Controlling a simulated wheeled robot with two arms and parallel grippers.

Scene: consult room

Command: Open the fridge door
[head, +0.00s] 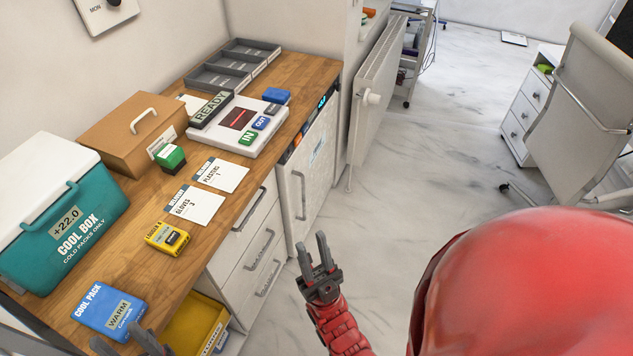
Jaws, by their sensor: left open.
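The fridge is the white under-counter unit at the right end of the wooden counter, with a small lit display at its top edge. Its door (319,168) is shut and carries a pale label. A grey vertical handle (298,194) is on the door's left side. My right gripper (314,245) is open and empty, with its fingers pointing up in the picture, below the handle and apart from it. My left gripper (118,336) is at the bottom left edge by the blue cool pack. It is open; only its finger ends show.
A white radiator (376,92) stands beyond the fridge. The counter (207,232) holds a cool box, cards and a label device. Marble floor (420,165) in front is clear.

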